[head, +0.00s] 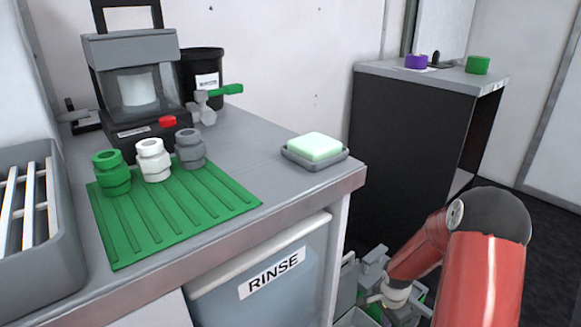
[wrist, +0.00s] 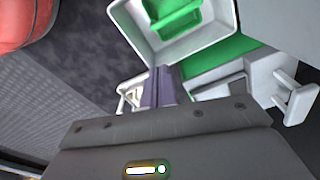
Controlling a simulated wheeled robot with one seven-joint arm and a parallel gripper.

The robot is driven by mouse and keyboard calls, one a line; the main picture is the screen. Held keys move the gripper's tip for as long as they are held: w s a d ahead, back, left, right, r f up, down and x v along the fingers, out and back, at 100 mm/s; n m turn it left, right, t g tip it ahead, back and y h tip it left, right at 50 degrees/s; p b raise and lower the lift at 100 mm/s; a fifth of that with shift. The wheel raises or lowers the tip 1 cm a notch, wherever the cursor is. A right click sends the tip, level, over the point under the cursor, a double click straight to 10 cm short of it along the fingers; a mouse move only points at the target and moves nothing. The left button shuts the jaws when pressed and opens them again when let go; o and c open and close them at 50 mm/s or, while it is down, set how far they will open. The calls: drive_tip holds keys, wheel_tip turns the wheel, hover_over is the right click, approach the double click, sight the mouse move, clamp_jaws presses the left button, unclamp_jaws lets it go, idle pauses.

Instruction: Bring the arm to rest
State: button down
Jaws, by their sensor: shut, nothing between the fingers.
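My arm (head: 485,275) is red and shows at the lower right in the head view, bent beside the counter. Its far end drops low, in front of the dark cabinet. In the wrist view my gripper (wrist: 160,85) is shut with its fingers together and nothing between them. It points toward a pale bin (wrist: 150,45) with a green thing inside. Other pale and green items lie to the right of the fingers. In the head view the fingertips are hard to make out among the items on the floor.
The grey counter (head: 250,140) holds a green ribbed mat (head: 190,225) with green, white and grey fittings, a soap dish (head: 315,163) and a machine with a clear chamber (head: 137,90). A RINSE bin (head: 260,285) is below. A dark cabinet (head: 410,150) carries purple and green pieces.

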drive_tip(key=s+a+r+n+t+h+p, duration=0.1)
drive_tip(key=s+a+r+n, duration=0.1)
drive_tip(key=r, duration=0.7)
drive_tip(key=s+a+r+n+t, duration=0.1)
drive_tip(key=s+a+r+n, duration=0.15)
drive_tip(key=r, duration=0.65)
drive_tip(key=s+a+r+n+t+h+p, duration=0.1)
drive_tip(key=s+r+n, duration=0.1)
drive_tip(key=r, duration=0.6)
drive_tip(key=s+a+r+n+t+y+p, duration=0.1)
drive_tip(key=s+a+r+n, duration=0.2)
drive_tip(key=s+r, duration=0.3)
drive_tip(key=s+a+r+n+t+y, duration=0.1)
drive_tip(key=s+a+r+n, duration=0.3)
drive_tip(key=s, duration=0.4)
drive_tip(key=shift+s+a+r+y+p, duration=0.2)
drive_tip(key=shift+a+r+y+p, duration=0.2)
drive_tip(key=shift+r, duration=0.45)
drive_tip(key=shift+w, duration=0.1)
